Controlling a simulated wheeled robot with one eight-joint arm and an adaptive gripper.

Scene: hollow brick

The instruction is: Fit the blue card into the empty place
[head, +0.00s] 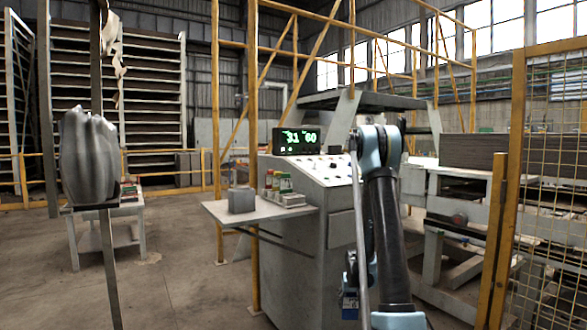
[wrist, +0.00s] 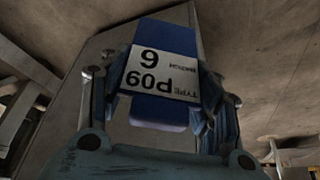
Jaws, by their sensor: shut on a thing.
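The blue card (wrist: 160,112) is a flat block with a white label, whose print, including "TYPE P09", appears upside down in the wrist view. My gripper (wrist: 160,108) is shut on it, with one finger at each side. In the head view the blue card (head: 349,306) shows low, beside the front of the grey console, partly hidden by my arm. A small group of coloured and white pieces (head: 284,190) stands on the console's side shelf (head: 222,212). I cannot make out an empty place among them.
A grey block (head: 241,200) sits on the side shelf, left of the coloured pieces. The grey console (head: 300,245) carries a green-digit display (head: 299,141). A small table (head: 138,215) stands at left. A yellow mesh fence (head: 550,180) is at right. Floor left of the console is open.

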